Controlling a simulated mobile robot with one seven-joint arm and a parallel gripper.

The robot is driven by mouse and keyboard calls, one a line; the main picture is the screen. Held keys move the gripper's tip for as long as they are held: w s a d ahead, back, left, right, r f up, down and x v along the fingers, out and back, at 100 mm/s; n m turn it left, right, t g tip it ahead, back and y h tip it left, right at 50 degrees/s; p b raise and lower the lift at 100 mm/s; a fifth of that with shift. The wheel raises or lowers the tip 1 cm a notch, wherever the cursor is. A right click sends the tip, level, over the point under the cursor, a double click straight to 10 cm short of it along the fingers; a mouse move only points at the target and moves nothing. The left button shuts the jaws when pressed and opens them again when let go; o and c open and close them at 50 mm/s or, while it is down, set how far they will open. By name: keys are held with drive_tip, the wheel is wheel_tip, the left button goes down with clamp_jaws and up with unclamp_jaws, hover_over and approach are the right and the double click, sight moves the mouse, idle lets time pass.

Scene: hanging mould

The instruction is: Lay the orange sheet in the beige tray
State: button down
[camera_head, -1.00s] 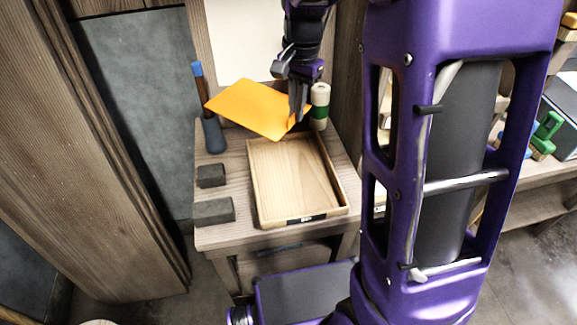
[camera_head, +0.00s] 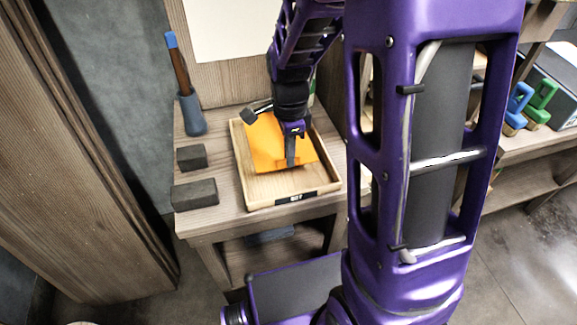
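The beige tray (camera_head: 262,202) is a shallow wooden box with a dark label on its front wall, standing on a small wooden table. The orange sheet (camera_head: 264,142) is at the tray, covering the back and middle of its floor. The front strip of the floor is bare. My gripper (camera_head: 290,165) points down over the tray, with its fingers at the front part of the sheet, and looks shut on it. My gripper and wrist hide part of the sheet and the tray's back wall. I cannot tell whether the whole sheet rests on the floor.
Two dark grey blocks (camera_head: 194,195) lie left of the tray. A blue-handled tool stands in a dark holder (camera_head: 192,113) at the table's back left. A green-banded roll (camera_head: 311,97) is mostly hidden behind my arm. A shelf with coloured clamps (camera_head: 541,99) is at the right.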

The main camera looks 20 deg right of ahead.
drive_tip(key=shift+f+b, duration=0.4)
drive_tip(key=shift+f, duration=1.45)
drive_tip(key=shift+f, duration=0.1)
drive_tip(key=shift+f, duration=0.15)
drive_tip(key=c, duration=1.1)
unclamp_jaws()
drive_tip(key=shift+o, duration=0.2)
drive_tip(key=shift+r, duration=0.2)
wheel_tip(320, 180, up, 12)
drive_tip(key=p, duration=0.2)
drive_tip(key=shift+p, duration=0.3)
